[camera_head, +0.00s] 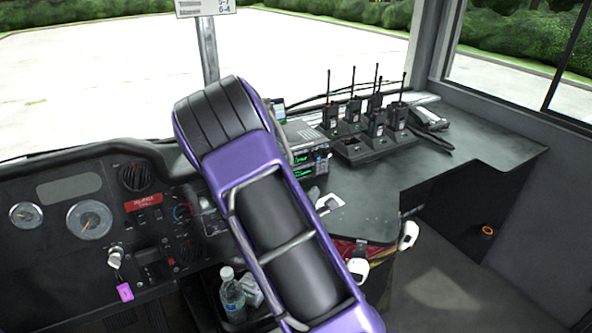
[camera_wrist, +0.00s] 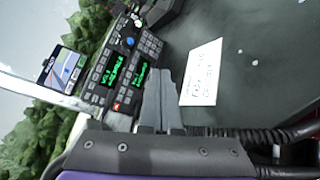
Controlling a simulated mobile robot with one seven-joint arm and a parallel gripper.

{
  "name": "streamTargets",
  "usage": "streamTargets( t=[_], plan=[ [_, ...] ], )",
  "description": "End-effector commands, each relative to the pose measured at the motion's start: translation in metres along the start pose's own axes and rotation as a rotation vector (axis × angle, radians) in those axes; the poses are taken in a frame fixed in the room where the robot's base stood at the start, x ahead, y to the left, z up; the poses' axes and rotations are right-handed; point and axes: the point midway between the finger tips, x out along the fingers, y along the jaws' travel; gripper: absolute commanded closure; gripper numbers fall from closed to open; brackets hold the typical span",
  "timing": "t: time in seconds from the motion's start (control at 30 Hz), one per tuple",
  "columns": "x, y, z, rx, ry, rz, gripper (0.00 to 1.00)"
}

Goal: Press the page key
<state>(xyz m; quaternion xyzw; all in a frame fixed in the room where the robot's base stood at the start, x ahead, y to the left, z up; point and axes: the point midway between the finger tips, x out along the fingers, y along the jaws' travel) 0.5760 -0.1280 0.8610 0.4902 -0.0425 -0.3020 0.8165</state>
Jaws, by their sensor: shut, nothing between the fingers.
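The key labels are too small to read, so I cannot tell which is the page key. My gripper (camera_wrist: 160,74) is shut and empty. Its grey fingertips appear just right of the lower display, below the keypad; I cannot tell whether they touch the unit. In the head view my arm hides the gripper.
A white paper note (camera_wrist: 202,73) lies on the dark console right of the fingers. A phone-like screen (camera_wrist: 63,70) stands beside the radio unit. Several handheld radios (camera_head: 375,125) stand in chargers behind. A bottle (camera_head: 232,293) stands below the dashboard.

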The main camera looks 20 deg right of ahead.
Motion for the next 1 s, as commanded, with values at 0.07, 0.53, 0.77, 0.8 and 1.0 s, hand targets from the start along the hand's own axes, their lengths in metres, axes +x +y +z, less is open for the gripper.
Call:
streamTargets(
  t=[0.07,0.53,0.77,0.8,1.0],
  plan=[
    [0.002,0.001,-0.001,0.000,0.000,0.001,1.00],
    [0.042,0.030,-0.030,0.002,0.000,0.002,1.00],
    [0.057,0.042,-0.041,0.000,0.000,0.001,1.00],
    [0.058,0.043,-0.042,0.000,0.000,0.001,1.00],
    [0.061,0.045,-0.044,0.000,0.000,0.000,1.00]
  ],
)
